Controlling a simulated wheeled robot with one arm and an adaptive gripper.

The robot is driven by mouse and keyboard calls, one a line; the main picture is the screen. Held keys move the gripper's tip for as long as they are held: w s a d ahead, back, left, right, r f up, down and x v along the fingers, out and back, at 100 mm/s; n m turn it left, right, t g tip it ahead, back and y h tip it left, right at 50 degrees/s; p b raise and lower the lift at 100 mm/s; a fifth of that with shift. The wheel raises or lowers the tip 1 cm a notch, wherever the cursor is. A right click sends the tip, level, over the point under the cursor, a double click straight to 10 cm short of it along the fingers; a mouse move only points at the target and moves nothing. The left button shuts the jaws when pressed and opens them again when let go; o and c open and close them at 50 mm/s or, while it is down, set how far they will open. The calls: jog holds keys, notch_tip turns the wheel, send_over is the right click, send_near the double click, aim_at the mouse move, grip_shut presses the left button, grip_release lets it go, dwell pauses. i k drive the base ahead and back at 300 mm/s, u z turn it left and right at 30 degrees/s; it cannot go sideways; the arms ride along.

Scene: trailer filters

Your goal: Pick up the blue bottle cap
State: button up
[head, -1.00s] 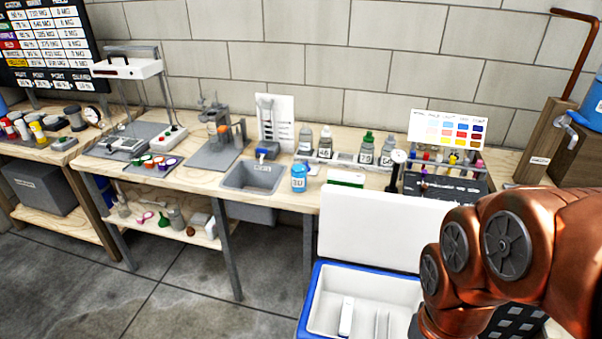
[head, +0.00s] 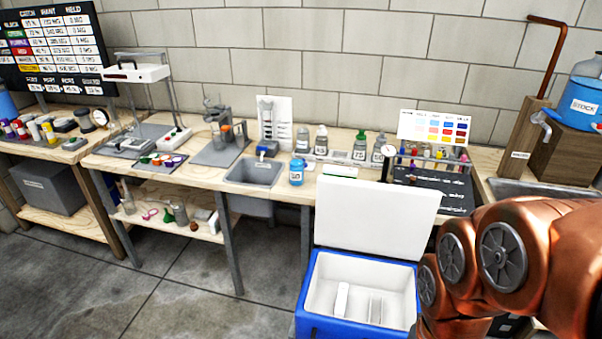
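A small blue bottle (head: 297,174) with a white label stands upright near the front edge of the wooden bench, right of the sink. Its top looks blue too, but I cannot make out a separate cap clearly. Several small coloured discs (head: 163,160) lie on a dark mat left of the sink, too small to tell whether one is a blue cap. My copper-coloured arm fills the lower right of the view. My gripper is out of the frame, so its state and any contents are hidden.
An open blue-and-white cooler (head: 310,310) stands on the floor before the bench. Its raised lid (head: 375,215) hides part of the bench front. Grey bottles and a green-capped bottle (head: 360,145) stand behind. Bare floor (head: 190,285) lies to the left.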

aim_at(296, 164)
jog(key=u, duration=1.3)
jog(key=i, duration=2.45)
jog(key=z, duration=1.3)
jog(key=i, duration=0.55)
jog(key=z, duration=0.4)
